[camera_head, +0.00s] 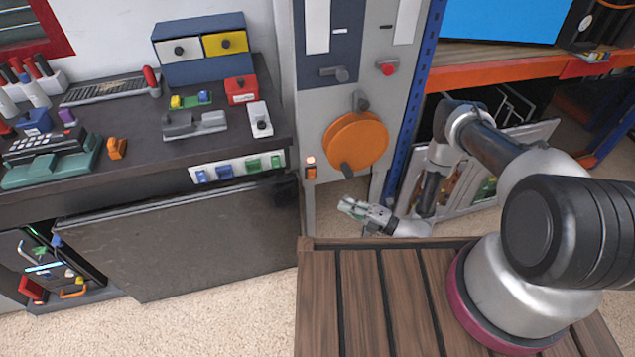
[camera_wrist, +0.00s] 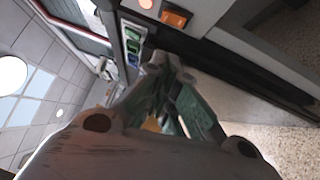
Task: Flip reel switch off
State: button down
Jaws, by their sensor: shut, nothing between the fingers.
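The orange reel (camera_head: 355,140) is mounted on the grey cabinet front in the head view. A small orange switch (camera_head: 310,173) with a pale pinkish lamp (camera_head: 310,161) above it sits on the cabinet's narrow left post. In the wrist view the orange rocker switch (camera_wrist: 176,18) shows in a dark frame at the top, with the glowing lamp (camera_wrist: 146,4) beside it. My gripper (camera_head: 345,205) is shut and empty, below the reel and to the right of and lower than the switch. In the wrist view its fingertips (camera_wrist: 165,62) are apart from the switch. The rocker's position is unclear.
The dark workbench (camera_head: 145,165) with a strip of blue and green switches (camera_head: 238,168) on its front edge lies left of the cabinet. A blue upright post (camera_head: 412,90) and orange-edged shelf (camera_head: 500,72) stand to the right. Carpeted floor is free below.

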aim_at(312, 175)
jog(key=w+d+x, duration=0.1)
jog(key=w+x, duration=0.1)
jog(key=x, duration=1.1)
jog(key=shift+d, duration=0.2)
jog(key=shift+w+r, duration=0.1)
jog(key=shift+w, duration=0.1)
jog(key=shift+w+r+m+h, duration=0.15)
jog(key=shift+w+m+h, duration=0.05)
jog(key=shift+m+h, duration=0.1)
